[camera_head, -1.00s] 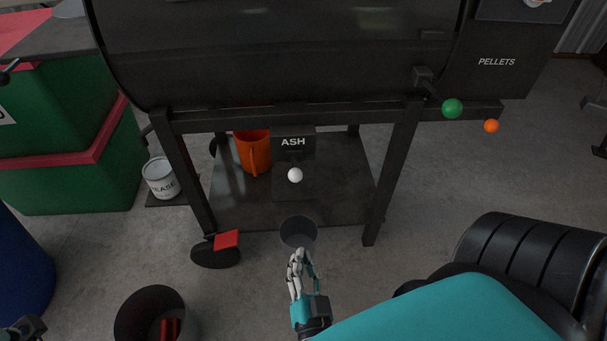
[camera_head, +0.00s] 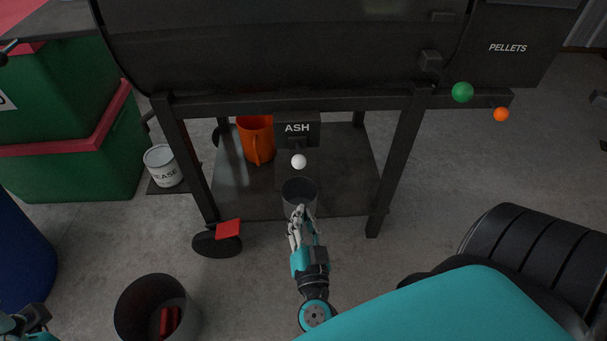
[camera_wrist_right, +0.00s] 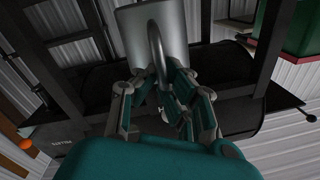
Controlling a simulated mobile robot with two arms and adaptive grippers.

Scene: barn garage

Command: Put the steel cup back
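The steel cup (camera_head: 299,196) is a grey open-topped cup at the front edge of the grill's lower shelf (camera_head: 245,200), below the ASH box (camera_head: 297,128) and the white ball (camera_head: 299,162). It looks upright and empty inside. Whether it touches the shelf cannot be told. In the right wrist view the cup (camera_wrist_right: 140,30) fills the top, its handle running down between the fingers. My right gripper (camera_head: 301,212) is on the near side of the cup, its fingers (camera_wrist_right: 160,82) closed on the handle. Only a part of my left gripper (camera_head: 35,316) shows at the lower left corner.
An orange jug (camera_head: 256,140) stands on the shelf left of the ASH box. The grill legs (camera_head: 395,175) flank the shelf. A grease can (camera_head: 163,166), a red-topped wheel (camera_head: 217,242) and a dark bin (camera_head: 150,300) stand at left.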

